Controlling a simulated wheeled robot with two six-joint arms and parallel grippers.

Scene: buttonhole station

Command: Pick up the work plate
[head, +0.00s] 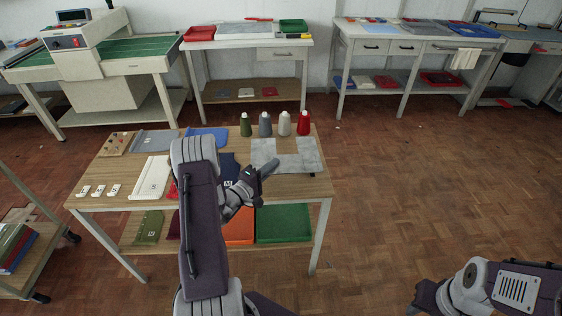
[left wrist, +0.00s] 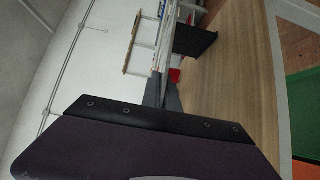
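I cannot tell for certain which piece is the work plate. Candidates on the wooden table are a white plate marked S (head: 153,178), a navy plate marked M (head: 230,168) partly hidden by my left arm, and a grey notched sheet (head: 300,161). My left gripper (head: 268,168) hangs above the table, just right of the navy plate and in front of the grey sheet. In the left wrist view its fingers (left wrist: 164,93) look together, with nothing clearly between them. My right gripper is not visible; only part of that arm shows at the lower right.
Green, grey, white and red thread cones (head: 284,124) stand behind the grey sheet. Small white tags (head: 99,191) lie at the table's left. Orange (head: 239,232) and green (head: 285,222) trays sit on the lower shelf. Floor to the right is clear.

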